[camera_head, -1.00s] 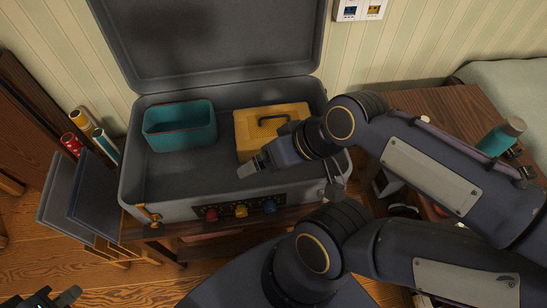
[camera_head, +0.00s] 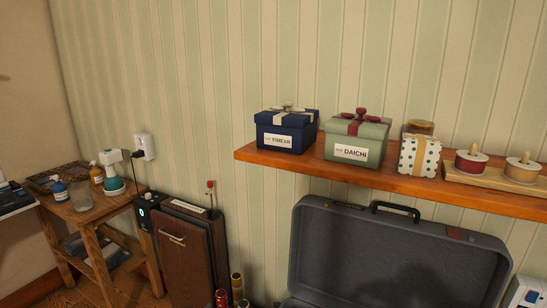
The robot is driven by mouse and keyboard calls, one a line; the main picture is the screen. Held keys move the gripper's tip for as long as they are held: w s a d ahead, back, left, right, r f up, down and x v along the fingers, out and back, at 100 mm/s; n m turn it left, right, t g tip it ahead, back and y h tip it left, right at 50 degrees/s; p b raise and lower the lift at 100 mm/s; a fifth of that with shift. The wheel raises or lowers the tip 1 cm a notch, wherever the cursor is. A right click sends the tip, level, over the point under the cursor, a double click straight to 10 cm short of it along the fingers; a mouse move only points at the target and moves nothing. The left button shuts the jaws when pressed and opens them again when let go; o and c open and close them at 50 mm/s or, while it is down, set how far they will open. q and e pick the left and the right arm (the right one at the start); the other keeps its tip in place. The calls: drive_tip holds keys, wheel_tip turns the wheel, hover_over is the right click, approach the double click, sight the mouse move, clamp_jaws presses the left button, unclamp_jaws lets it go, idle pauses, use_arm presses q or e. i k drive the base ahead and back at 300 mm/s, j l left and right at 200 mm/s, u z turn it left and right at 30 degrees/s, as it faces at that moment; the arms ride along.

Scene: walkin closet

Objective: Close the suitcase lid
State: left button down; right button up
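The open suitcase lid (camera_head: 385,255) stands upright against the striped wall at the lower right. It is dark grey, with a black handle (camera_head: 396,208) on its top edge. The suitcase's base is below the picture and hidden. Neither of my grippers shows in this view.
A brown cabinet (camera_head: 190,250) and a wooden side table (camera_head: 90,225) stand at left.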

sight(342, 254)
drive_tip(key=k+j, duration=0.1)
drive_tip(key=j, duration=0.15)
drive_tip(key=k+j, duration=0.1)
drive_tip(key=j, duration=0.7)
drive_tip(key=i+j, duration=0.15)
drive_tip(key=j, duration=0.85)
drive_tip(key=i+j, duration=0.1)
drive_tip(key=i, duration=0.8)
